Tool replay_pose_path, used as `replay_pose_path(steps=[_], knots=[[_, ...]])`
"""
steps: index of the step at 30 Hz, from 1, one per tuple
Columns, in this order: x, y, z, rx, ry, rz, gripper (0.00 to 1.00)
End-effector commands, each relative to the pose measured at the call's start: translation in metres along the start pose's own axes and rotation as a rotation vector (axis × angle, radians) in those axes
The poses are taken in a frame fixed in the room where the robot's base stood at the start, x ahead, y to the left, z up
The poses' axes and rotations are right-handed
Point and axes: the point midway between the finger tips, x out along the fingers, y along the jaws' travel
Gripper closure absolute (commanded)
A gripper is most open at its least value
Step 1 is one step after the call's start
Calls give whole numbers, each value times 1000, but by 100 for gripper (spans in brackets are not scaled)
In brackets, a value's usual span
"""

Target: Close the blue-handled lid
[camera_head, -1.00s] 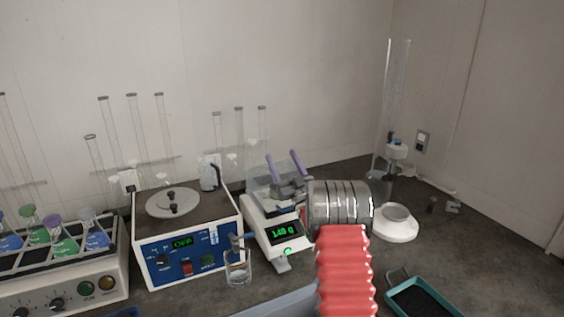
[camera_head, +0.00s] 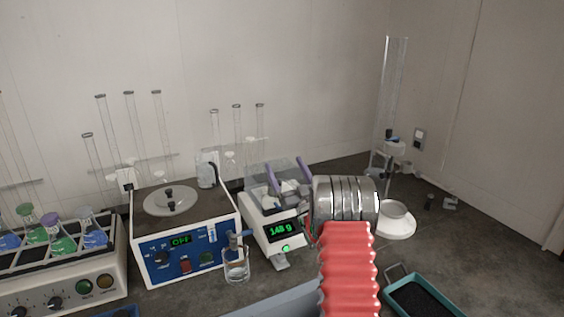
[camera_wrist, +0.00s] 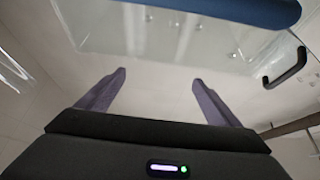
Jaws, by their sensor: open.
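My gripper (camera_head: 288,175) is open and empty, with its purple fingers spread above the back of the balance (camera_head: 284,231). The fingers also show wide apart in the wrist view (camera_wrist: 158,77). A thick blue bar (camera_wrist: 235,10) crosses the top of the wrist view, at the edge of a clear panel (camera_wrist: 150,30); this looks like the blue-handled lid. The bar lies beyond the fingertips, with no visible contact. In the head view clear panels (camera_head: 258,172) show behind the fingers, and my arm hides part of that area. The lid's angle is hard to tell.
A blue-fronted device (camera_head: 187,245) stands left of the balance, with a small beaker (camera_head: 237,268) before it. Flasks in a rack (camera_head: 45,250) are further left. A white round base (camera_head: 396,220) and a teal tray (camera_head: 424,297) are at right. A black handle (camera_wrist: 287,68) shows in the wrist view.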

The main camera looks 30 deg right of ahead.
Motion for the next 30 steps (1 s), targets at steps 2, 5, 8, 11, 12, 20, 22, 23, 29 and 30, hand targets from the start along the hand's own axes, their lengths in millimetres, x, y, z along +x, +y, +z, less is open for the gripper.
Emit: replay_pose_path(steps=[2, 5, 8, 11, 12, 20, 22, 23, 29, 30], knots=[[-14, 0, 0, 0, -2, 2, 14], [-32, 1, 1, 0, -3, 2, 14], [-50, 0, 1, 1, -2, 1, 14], [-66, 0, 1, 0, -2, 2, 14], [-73, 0, 1, 0, -3, 2, 14], [-92, 0, 1, 0, 0, 0, 14], [-93, 0, 1, 0, 0, 0, 14], [-93, 0, 1, 0, 0, 0, 14], [-93, 0, 1, 0, 0, 0, 14], [-93, 0, 1, 0, 0, 0, 14]])
